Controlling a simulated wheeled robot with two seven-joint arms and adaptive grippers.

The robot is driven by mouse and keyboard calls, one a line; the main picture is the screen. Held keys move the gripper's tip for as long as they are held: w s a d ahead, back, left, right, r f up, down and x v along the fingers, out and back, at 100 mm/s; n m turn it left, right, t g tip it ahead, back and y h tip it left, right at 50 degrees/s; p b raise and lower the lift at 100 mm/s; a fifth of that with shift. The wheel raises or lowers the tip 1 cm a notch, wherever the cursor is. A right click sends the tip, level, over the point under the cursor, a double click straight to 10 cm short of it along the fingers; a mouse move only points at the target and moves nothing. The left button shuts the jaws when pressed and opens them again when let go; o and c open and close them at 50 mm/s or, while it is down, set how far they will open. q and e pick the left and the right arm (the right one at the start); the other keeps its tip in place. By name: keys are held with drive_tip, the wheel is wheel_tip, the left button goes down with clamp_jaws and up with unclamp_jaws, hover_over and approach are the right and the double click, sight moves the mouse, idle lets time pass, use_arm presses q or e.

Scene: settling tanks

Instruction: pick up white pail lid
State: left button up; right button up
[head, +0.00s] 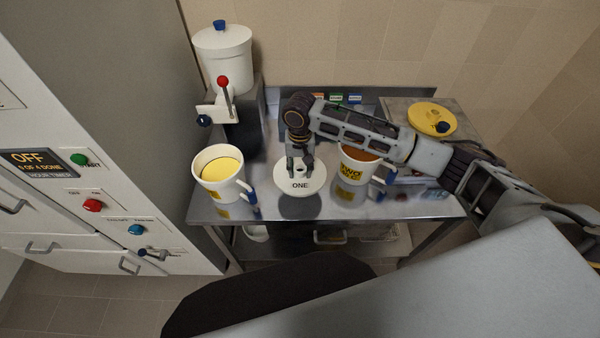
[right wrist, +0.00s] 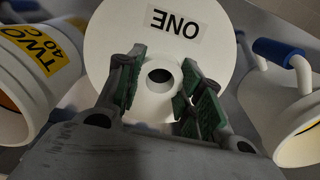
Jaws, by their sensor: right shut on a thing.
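The white pail lid (head: 315,184), a round disc labelled ONE, is at the middle of the steel table, between two pails. My right gripper (head: 300,160) comes down over it from above. In the right wrist view the lid (right wrist: 215,70) faces the camera, and the gripper's green-padded fingers (right wrist: 160,92) are on both sides of its round, hollow-topped knob (right wrist: 158,101). The gripper is shut on that knob. I cannot tell whether the lid touches the table. My left gripper is not in view.
A white pail with yellow contents (head: 211,185) stands left of the lid. A labelled pail with orange contents (head: 351,173) stands close on its right. A dispenser (head: 222,58) stands at the back left, a yellow lid (head: 428,115) at the back right. A control cabinet (head: 110,160) flanks the table.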

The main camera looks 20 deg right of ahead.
drive_tip(key=shift+r, duration=0.25)
idle(0.4)
